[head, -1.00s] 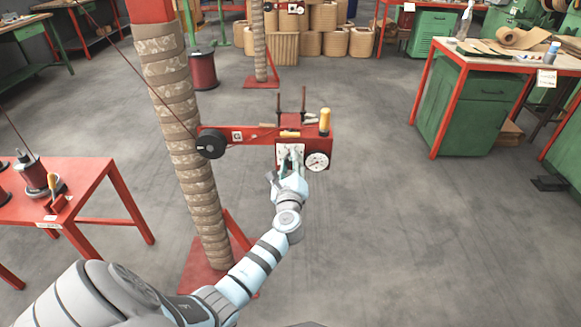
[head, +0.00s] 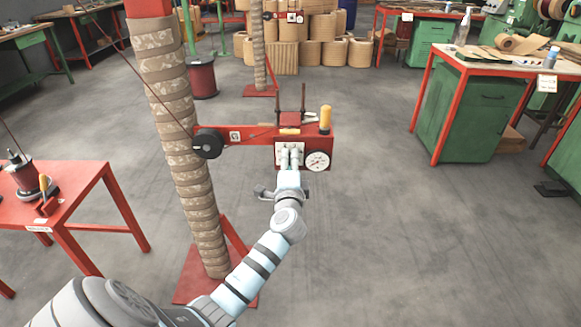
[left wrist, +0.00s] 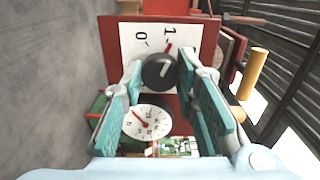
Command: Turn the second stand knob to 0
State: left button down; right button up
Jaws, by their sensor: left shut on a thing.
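The near stand is a tall post wrapped in tan patterned tape (head: 190,150), with a red arm (head: 258,139) and a red box at its end. The box has a white plate and a round gauge (head: 317,160). In the left wrist view, a black knob (left wrist: 159,71) sits on the white plate (left wrist: 135,40) marked 0 and 1. A red pointer at the knob is directed toward the 1 side. My left gripper (head: 289,158) is at the plate, its teal-padded fingers (left wrist: 166,82) shut on the knob from both sides. In the head view it hides the knob. My right gripper is out of view.
Another wrapped post (head: 260,50) with a red arm stands farther back. A red table (head: 85,190) is at left, and a green cabinet bench (head: 480,105) at right. A yellow cylinder (head: 326,118) stands on the box. The floor right of the stand is clear.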

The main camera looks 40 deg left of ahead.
pick_arm(q)
jog(key=n+b, duration=0.1)
jog(key=n, duration=0.1)
jog(key=shift+f+n, duration=0.1)
jog(key=shift+n, duration=0.3)
jog(key=n+b, duration=0.1)
jog(key=n, duration=0.1)
jog(key=shift+n+b, duration=0.3)
jog(key=shift+n, duration=0.1)
jog(key=shift+n+b, duration=0.4)
jog(key=shift+n, duration=0.5)
jog(key=shift+n+b, duration=0.55)
jog(key=shift+n, duration=0.55)
jog(key=shift+n+b, duration=0.45)
jog(key=shift+n, duration=0.65)
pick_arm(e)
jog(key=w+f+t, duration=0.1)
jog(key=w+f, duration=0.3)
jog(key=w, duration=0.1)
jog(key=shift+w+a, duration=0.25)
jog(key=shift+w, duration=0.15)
pick_arm(q)
jog(key=c, duration=1.3)
grip_release()
jog(key=v, duration=1.2)
